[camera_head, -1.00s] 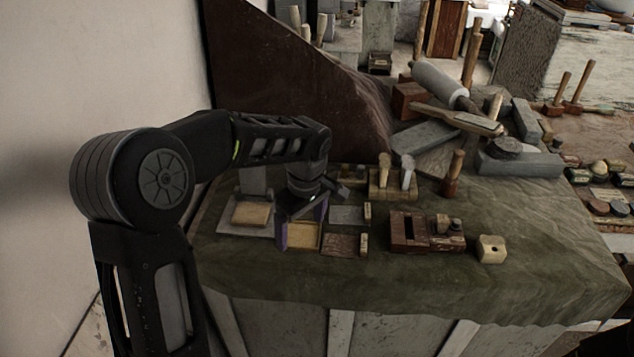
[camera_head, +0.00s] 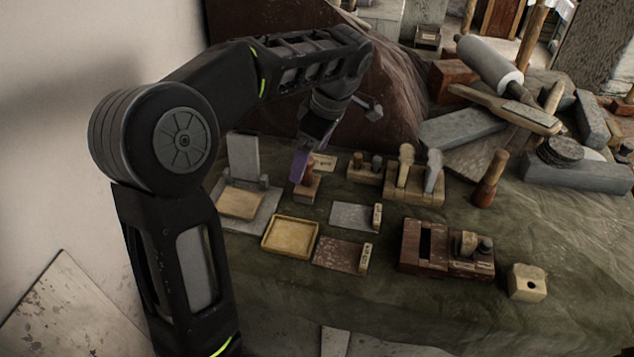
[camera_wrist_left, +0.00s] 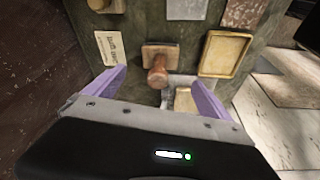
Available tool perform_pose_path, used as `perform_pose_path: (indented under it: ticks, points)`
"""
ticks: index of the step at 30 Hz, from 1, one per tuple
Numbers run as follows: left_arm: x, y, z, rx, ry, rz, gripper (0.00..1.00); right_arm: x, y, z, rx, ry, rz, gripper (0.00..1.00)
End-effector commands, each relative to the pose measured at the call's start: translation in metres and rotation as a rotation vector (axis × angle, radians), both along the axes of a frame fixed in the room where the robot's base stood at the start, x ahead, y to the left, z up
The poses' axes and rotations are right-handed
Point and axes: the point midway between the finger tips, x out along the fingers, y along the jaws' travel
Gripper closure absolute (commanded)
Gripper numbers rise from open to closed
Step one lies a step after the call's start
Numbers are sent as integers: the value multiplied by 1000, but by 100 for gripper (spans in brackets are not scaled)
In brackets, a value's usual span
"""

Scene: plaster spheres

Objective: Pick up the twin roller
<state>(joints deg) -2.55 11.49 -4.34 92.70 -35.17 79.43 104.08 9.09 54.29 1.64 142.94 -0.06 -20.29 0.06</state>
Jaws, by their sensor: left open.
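A wooden piece with a flat block and a rounded handle (camera_head: 307,189), which I take for the twin roller, stands on the green cloth behind the yellow tray. In the left wrist view its block (camera_wrist_left: 160,51) and handle show, the handle pointing towards the camera. I cannot make out any rollers on it. My left gripper (camera_wrist_left: 159,77) is open, its purple fingers on either side of the handle, with visible gaps. In the head view a purple finger (camera_head: 301,166) hides part of the piece. My right gripper is not in view.
A yellow tray (camera_head: 290,237), a grey plate (camera_head: 351,216) and a reddish plate (camera_head: 338,254) lie in front. A grey upright stand (camera_head: 243,155) is to the left. A label card (camera_wrist_left: 110,47) and a rack with handled tools (camera_head: 413,197) are nearby.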

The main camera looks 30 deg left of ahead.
Motion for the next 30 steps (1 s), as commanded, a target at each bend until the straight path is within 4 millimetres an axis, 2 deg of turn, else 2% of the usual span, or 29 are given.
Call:
perform_pose_path:
  ticks: [11,19,30]
  points:
    - [-1,1,-1,2,-1,7,6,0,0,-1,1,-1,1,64]
    - [-2,7,-24,3,0,7,6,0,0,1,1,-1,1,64]
    - [-2,8,-29,3,2,7,6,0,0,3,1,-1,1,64]
